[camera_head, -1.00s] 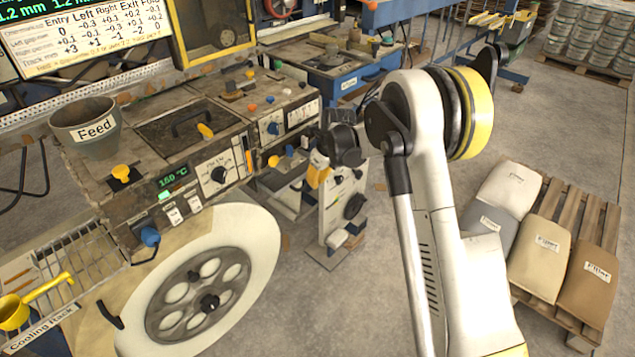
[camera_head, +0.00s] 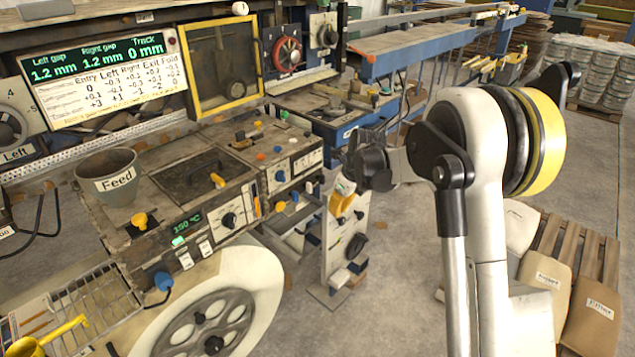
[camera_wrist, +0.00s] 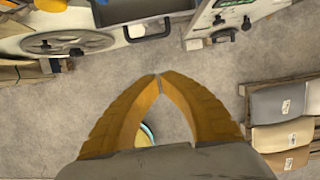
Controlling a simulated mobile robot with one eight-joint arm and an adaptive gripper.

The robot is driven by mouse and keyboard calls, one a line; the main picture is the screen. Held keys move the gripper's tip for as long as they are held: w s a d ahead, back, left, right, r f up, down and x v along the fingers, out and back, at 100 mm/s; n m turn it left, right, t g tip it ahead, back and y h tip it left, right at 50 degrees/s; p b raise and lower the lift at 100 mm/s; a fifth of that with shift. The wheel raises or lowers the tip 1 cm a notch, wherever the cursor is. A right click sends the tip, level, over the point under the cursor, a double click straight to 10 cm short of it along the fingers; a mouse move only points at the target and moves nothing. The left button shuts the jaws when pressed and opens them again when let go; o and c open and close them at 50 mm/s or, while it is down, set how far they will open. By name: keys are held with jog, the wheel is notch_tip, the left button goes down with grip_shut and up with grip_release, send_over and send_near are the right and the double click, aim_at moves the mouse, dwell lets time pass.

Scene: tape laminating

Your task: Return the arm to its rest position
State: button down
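My arm rises on the right of the head view and bends at a black and yellow joint, its forearm reaching back left. My gripper (camera_head: 342,200) hangs in front of a grey-white panel with black knobs (camera_head: 345,240), seen small. In the wrist view my gripper (camera_wrist: 158,78) points over bare concrete floor. Its two yellow fingers meet at the tips, with nothing held at the tips. A pale, teal-edged shape shows between the finger bases; I cannot tell what it is.
The laminating machine with its Feed cup (camera_head: 108,176), display board (camera_head: 105,70) and large wheel (camera_head: 210,320) stands at left. A blue bench (camera_head: 350,125) is behind. Sacks (camera_head: 590,310) lie on a pallet (camera_head: 575,245) at right. Floor between is clear.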

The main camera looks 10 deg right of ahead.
jog(key=s+a+r+n+t+h, duration=0.1)
jog(key=s+r+n+t, duration=0.1)
jog(key=s+r+n, duration=1.15)
jog(key=s+r+n+t+h, duration=0.1)
jog(key=s+n+t, duration=0.1)
jog(key=s+n, duration=1.3)
jog(key=s, duration=0.5)
jog(key=shift+s, duration=0.15)
